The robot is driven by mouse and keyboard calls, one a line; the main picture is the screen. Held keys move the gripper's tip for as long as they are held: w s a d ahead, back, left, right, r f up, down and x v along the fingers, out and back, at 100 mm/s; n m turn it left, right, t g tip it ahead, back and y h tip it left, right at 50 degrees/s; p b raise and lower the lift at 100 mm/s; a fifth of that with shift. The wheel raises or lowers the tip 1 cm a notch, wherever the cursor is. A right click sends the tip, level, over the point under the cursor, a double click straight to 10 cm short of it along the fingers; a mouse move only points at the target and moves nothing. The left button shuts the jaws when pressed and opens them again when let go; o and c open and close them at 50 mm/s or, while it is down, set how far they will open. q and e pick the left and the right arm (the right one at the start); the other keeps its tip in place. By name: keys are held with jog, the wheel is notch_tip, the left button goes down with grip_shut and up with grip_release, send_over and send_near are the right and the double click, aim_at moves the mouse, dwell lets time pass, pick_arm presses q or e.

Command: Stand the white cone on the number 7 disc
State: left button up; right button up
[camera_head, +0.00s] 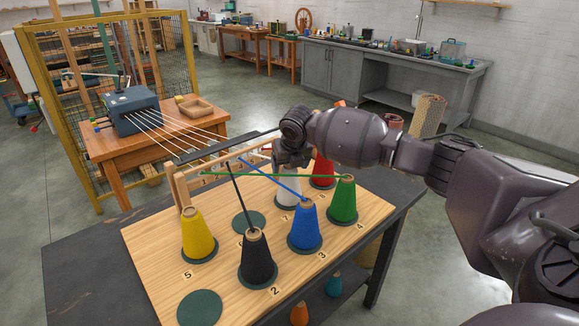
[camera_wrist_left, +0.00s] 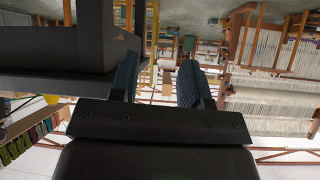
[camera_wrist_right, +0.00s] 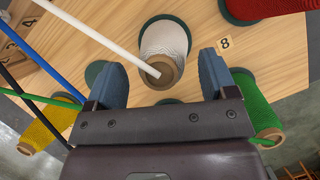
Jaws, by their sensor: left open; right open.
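The white cone (camera_wrist_right: 165,45) stands upright on a dark green disc in the right wrist view, with a white strand at its tip. My right gripper (camera_wrist_right: 161,80) is open. Its fingers are on either side of the tip, with visible gaps. In the head view the white cone (camera_head: 287,197) shows only partly, below my right gripper (camera_head: 291,163) and behind the blue cone. My left gripper (camera_wrist_left: 160,82) is open and empty, away from the board.
Yellow (camera_head: 199,235), black (camera_head: 257,258), blue (camera_head: 304,227), green (camera_head: 343,201) and red (camera_head: 323,170) cones stand around the wooden board (camera_head: 150,255). Coloured strands cross above it. Bare discs lie at the front left (camera_head: 200,308) and middle (camera_head: 249,222). A wooden rail (camera_head: 180,180) stands behind the yellow cone.

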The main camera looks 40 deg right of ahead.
jog(key=p+v, duration=0.1)
jog(key=v, duration=0.4)
jog(key=shift+r, duration=0.45)
jog(key=p+v, duration=0.1)
jog(key=v, duration=0.4)
jog(key=shift+s, duration=0.2)
